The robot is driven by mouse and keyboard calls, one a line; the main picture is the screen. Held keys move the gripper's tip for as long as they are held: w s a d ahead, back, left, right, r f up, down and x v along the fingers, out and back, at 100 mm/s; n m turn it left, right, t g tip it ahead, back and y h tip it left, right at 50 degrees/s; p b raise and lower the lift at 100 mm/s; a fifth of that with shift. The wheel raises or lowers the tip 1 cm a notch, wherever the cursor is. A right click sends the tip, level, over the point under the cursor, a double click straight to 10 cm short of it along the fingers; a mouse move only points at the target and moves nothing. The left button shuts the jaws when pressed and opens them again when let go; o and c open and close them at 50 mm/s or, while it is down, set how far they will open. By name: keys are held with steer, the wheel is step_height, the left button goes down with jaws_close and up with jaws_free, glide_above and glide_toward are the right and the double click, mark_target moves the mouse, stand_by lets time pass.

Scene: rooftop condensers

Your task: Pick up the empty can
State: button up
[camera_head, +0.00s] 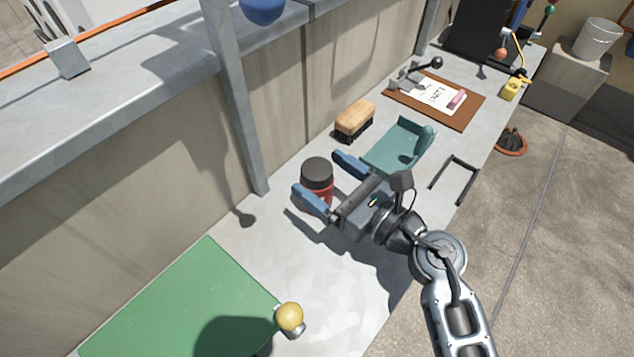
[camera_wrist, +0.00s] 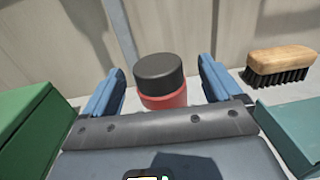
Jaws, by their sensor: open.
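A red can-shaped container with a dark lid (camera_head: 317,176) stands upright on the grey bench near the wall. It also shows in the wrist view (camera_wrist: 161,80), centred between the fingers, its lower part hidden behind my gripper's body. My gripper (camera_head: 323,172) is open, with one blue finger to each side of the container. A clear gap shows on both sides in the wrist view, so the fingers are not seen touching it. No other can is clearly in view.
A wooden brush (camera_head: 355,118) and a teal tray (camera_head: 398,150) lie beyond the container. A green board (camera_head: 185,310) and a yellow knob (camera_head: 289,317) are at the near end. A brown clipboard (camera_head: 462,116) lies farther back. The wall (camera_head: 285,100) runs close behind.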

mark_target(304, 162)
steer(key=shift+x, duration=1.95)
steer(key=shift+c, duration=0.2)
steer(key=c, duration=1)
steer(key=shift+r, duration=0.1)
